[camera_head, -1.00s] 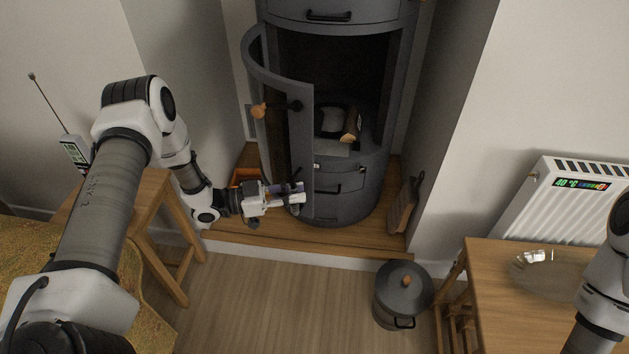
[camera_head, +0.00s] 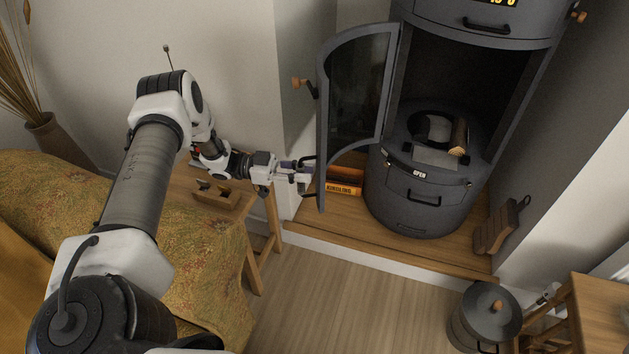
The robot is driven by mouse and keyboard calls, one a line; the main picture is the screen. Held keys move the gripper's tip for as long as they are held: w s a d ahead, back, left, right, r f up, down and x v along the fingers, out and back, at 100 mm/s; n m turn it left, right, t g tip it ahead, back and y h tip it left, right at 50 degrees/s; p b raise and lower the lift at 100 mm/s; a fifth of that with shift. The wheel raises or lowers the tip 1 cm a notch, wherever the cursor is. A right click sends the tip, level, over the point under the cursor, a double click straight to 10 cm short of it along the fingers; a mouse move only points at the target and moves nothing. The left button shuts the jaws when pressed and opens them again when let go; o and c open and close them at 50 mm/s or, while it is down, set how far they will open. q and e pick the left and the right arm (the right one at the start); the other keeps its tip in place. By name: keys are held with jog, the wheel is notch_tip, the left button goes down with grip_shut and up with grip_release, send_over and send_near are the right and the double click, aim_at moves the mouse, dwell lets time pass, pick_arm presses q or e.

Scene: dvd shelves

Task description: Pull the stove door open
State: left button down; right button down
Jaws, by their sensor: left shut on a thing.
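The grey stove (camera_head: 425,200) stands in the alcove, its chamber open to view. Its curved, framed glass door (camera_head: 388,90) is hinged on the chamber's left side and stands swung well out to the left. A handle with a wooden knob (camera_head: 297,82) is on the door's outer edge. My left gripper (camera_head: 303,176) is shut on the stove door at its free edge, low down below the knob; the exact contact is small and partly hidden. My right gripper is not in view.
A log (camera_head: 459,138) lies in the chamber. An orange box (camera_head: 343,188) sits on the wooden hearth behind the door. A small wooden table (camera_head: 238,213) stands under my left forearm. A lidded pot (camera_head: 485,318) is on the floor, lower right.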

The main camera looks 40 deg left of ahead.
pick_arm(q)
jog(key=shift+a+f, duration=0.1)
jog(key=shift+a, duration=0.6)
jog(key=c, duration=1.4)
grip_release()
jog(key=shift+o, duration=0.6)
jog(key=shift+s+a, duration=0.1)
jog(key=shift+r, duration=0.2)
notch_tip(320, 180, up, 10)
jog(key=shift+f, duration=0.1)
